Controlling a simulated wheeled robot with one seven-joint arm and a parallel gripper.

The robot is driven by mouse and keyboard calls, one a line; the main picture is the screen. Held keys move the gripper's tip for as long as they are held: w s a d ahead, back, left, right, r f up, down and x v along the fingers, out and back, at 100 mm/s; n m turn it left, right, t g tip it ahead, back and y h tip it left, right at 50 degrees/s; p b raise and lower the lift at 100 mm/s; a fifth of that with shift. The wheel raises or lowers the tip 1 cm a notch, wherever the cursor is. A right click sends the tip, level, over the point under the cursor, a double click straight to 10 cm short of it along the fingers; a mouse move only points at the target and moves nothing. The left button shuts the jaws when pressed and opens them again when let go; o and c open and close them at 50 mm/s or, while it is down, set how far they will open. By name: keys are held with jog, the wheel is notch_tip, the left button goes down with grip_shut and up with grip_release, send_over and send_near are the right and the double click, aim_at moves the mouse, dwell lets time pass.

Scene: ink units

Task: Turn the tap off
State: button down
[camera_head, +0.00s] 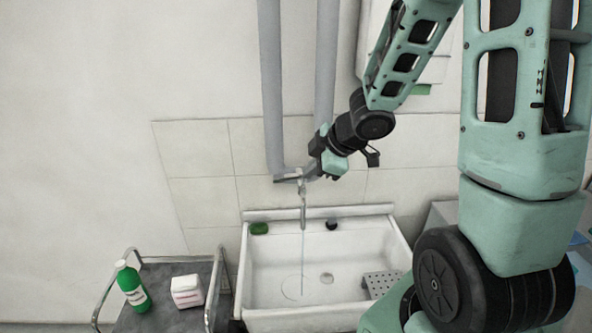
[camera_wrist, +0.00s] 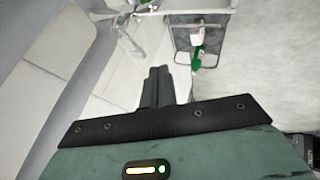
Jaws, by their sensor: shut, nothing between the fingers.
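The metal tap (camera_head: 302,206) hangs from the grey wall pipes above the white sink (camera_head: 245,285). A thin stream of water (camera_head: 302,252) runs from its spout into the basin. My gripper (camera_head: 316,150) is just right of the tap's upper part in the head view, and partly hides the pipe fitting. Whether it touches the tap cannot be told. In the wrist view, the dark fingers of my gripper (camera_wrist: 158,74) are together and empty. The tap (camera_wrist: 126,26) shows beyond them at upper left.
A trolley (camera_head: 219,275) stands left of the sink with a green bottle (camera_head: 132,287) and a pink and white pack (camera_head: 187,291). A green sponge (camera_head: 259,228) and a dark round item (camera_head: 331,224) lie on the sink's back ledge. Two vertical pipes (camera_head: 270,80) rise beside my arm.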

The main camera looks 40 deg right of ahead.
aim_at(284, 179)
jog(key=shift+w+d+f+b, duration=0.1)
jog(key=shift+w+f+b, duration=0.3)
jog(key=shift+w+f, duration=1)
jog(key=shift+w+d+f+b, duration=0.1)
jog(key=shift+w+f+b, duration=0.25)
jog(key=shift+w+f, duration=1)
jog(key=shift+w+f+b, duration=0.4)
jog(key=shift+w+f, duration=0.55)
jog(key=shift+w, duration=0.85)
jog(key=shift+w+d+r+p, duration=0.1)
jog(key=shift+w+p, duration=0.7)
jog(key=shift+p, duration=0.05)
jog(key=shift+s+d, duration=0.1)
